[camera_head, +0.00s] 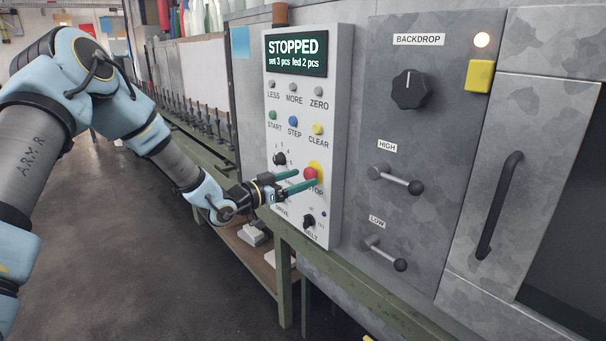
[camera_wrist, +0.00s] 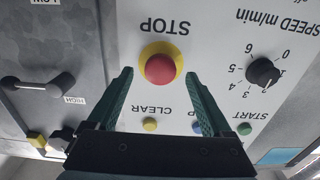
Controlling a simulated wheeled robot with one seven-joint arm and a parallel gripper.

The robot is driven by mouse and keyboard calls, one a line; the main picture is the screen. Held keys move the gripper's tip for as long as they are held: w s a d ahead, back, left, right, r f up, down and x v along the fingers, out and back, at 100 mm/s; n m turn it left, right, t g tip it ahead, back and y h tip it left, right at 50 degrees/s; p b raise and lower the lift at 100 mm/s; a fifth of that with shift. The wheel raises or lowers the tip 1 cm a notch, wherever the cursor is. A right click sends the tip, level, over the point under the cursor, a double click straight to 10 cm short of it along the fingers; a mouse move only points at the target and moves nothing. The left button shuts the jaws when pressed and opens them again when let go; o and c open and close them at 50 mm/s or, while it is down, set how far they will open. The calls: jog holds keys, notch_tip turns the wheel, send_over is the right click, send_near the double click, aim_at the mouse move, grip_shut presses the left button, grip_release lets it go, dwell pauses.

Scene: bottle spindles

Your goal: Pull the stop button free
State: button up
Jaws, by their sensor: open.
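The stop button (camera_head: 310,173) is a red mushroom head on a yellow round base, low on the white control panel (camera_head: 341,110). It also shows in the wrist view (camera_wrist: 160,68), upside down, under the word STOP. My gripper (camera_head: 303,178) is open, with its green fingers pointing at the panel. In the wrist view the two fingertips (camera_wrist: 158,74) lie on either side of the red head, with gaps visible between them and it. I cannot tell whether the tips reach level with the head. The panel display (camera_head: 296,53) reads STOPPED, set 3 pcs, fed 2 pcs.
Near the button are the clear button (camera_head: 318,129), the speed knob (camera_head: 280,158) and a lower black knob (camera_head: 308,221). To the right are the high lever (camera_head: 397,180), low lever (camera_head: 385,253) and backdrop knob (camera_head: 410,89). A green rail (camera_head: 350,273) runs below the panel.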

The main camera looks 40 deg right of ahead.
jog(key=shift+d, duration=0.8)
jog(key=shift+c, duration=0.2)
grip_shut()
